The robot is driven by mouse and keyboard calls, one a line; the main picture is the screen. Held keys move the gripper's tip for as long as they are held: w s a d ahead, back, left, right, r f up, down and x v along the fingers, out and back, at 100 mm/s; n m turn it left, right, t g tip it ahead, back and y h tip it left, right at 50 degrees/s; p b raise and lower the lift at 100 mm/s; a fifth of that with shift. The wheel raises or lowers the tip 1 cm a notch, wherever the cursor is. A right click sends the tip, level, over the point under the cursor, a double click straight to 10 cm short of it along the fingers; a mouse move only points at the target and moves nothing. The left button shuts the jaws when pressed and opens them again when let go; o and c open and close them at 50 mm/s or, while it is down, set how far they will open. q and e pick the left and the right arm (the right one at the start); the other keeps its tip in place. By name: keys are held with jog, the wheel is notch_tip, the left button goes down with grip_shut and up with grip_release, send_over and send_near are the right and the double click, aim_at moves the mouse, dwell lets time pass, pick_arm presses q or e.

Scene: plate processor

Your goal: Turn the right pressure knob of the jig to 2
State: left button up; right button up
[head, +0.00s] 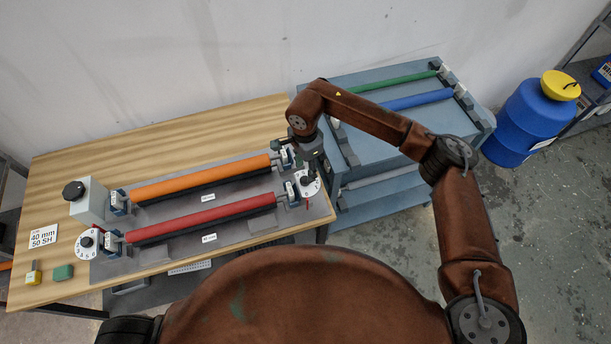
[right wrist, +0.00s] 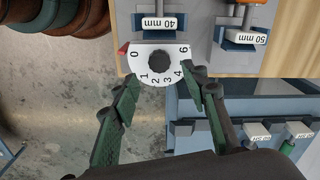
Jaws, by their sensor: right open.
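The right pressure knob (head: 309,186) is a white dial at the right end of the jig (head: 160,213), partly hidden by my gripper in the head view. In the right wrist view the right pressure knob (right wrist: 146,57) shows a black centre and numbers from 0 to 6. A red pointer (right wrist: 123,48) sits beside the 0. My right gripper (head: 305,168) is over the knob. In the right wrist view my right gripper (right wrist: 161,84) is open, with its green-padded fingers either side of the dial's lower edge; I cannot tell whether they touch it. My left gripper is out of view.
The jig holds an orange roller (head: 200,178) and a red roller (head: 200,218) on the wooden table (head: 100,163). A left dial (head: 86,247) and a grey box (head: 92,205) stand at its left end. A blue-grey rack (head: 375,150) with rollers is close on the right.

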aim_at(305, 179)
jog(key=shift+a+f+p, duration=0.1)
jog(key=shift+f+p, duration=0.3)
jog(key=shift+f, duration=2.25)
jog(key=shift+c, duration=0.5)
grip_shut()
